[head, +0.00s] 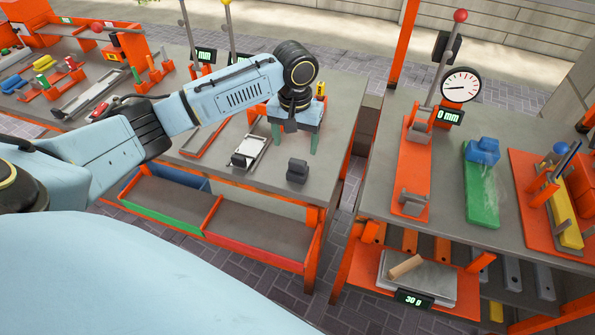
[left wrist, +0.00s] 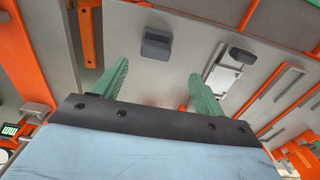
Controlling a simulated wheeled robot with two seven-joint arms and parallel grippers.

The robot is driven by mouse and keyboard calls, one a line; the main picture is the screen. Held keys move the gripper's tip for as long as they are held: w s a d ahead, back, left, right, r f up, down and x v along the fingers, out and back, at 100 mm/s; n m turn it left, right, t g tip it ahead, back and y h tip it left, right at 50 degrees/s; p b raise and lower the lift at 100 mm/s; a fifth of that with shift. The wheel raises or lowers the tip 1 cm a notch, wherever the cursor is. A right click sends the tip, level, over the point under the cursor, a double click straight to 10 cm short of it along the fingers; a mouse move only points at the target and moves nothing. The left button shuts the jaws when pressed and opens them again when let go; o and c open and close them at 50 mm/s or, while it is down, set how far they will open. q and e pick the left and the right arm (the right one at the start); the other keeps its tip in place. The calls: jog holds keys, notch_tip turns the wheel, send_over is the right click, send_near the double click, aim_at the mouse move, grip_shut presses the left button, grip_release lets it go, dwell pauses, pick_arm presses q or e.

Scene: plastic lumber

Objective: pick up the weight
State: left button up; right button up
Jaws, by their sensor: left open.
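The weight looks to be a small dark grey block (head: 297,171) on the grey table top, near its front right corner. It also shows in the left wrist view (left wrist: 156,43), just beyond the fingertips and between their lines. My left gripper (head: 295,140) points down over the table, behind the block in the head view. Its two green fingers (left wrist: 158,72) are spread wide with nothing between them. The fingers and block appear apart; the exact height gap is hard to tell. My right gripper is not in view.
A white device with a dark end piece (head: 248,151) lies left of the block. Red and green bins (head: 255,237) hang below the table's front edge. Across a gap, a right table holds a dial gauge stand (head: 415,175) and green block (head: 481,200). A scale (head: 440,282) sits below.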

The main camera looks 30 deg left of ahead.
aim_at(298, 161)
pick_arm(q)
jog(key=f, duration=0.5)
jog(key=d+f, duration=0.1)
jog(key=f, duration=0.1)
jog(key=shift+s+f+b, duration=0.15)
jog(key=shift+s+b, duration=0.15)
jog(key=shift+b, duration=0.1)
jog(key=shift+c, duration=0.4)
jog(key=shift+w, duration=0.1)
grip_shut()
